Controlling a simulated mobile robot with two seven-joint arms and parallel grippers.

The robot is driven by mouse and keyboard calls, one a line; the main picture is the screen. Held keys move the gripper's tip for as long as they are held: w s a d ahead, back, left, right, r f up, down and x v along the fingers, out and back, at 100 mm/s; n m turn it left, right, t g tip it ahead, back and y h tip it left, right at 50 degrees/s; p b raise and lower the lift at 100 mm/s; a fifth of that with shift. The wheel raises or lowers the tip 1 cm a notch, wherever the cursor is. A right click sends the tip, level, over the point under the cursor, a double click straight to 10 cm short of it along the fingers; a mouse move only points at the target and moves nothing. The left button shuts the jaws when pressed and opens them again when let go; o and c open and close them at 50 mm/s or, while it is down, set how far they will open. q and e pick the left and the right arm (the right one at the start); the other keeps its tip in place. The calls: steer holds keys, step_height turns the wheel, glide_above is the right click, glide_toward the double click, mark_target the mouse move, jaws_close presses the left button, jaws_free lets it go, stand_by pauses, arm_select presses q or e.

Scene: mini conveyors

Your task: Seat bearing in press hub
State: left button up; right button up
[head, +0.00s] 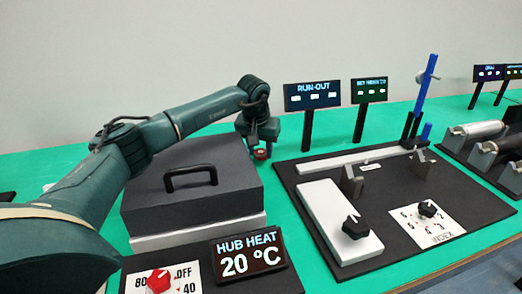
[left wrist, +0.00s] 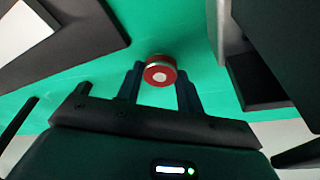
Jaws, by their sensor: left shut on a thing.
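My left gripper (head: 261,147) is shut on a small round red bearing (head: 261,154) with a pale centre. It holds the bearing behind the right rear corner of the dark lidded box (head: 190,185). In the left wrist view, the bearing (left wrist: 160,72) sits between the two fingertips, its round face toward the camera, with green table behind it. A HUB HEAT display (head: 249,255) reading 20 °C stands in front of the box. I cannot make out a press hub in either view. My right gripper is not in view.
A red-knob heat dial (head: 158,281) is at the front left. A black run-out fixture plate (head: 462,205) with brackets, a blue-topped post (head: 426,85) and an index dial (head: 427,209) lies right of the box. RUN-OUT (head: 313,95) and another display (head: 369,91) stand behind. A green strip separates box and plate.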

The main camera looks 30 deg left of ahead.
arm_select(q)
steer(key=shift+f, duration=0.25)
steer(key=o, duration=1)
steer(key=shift+r, duration=0.1)
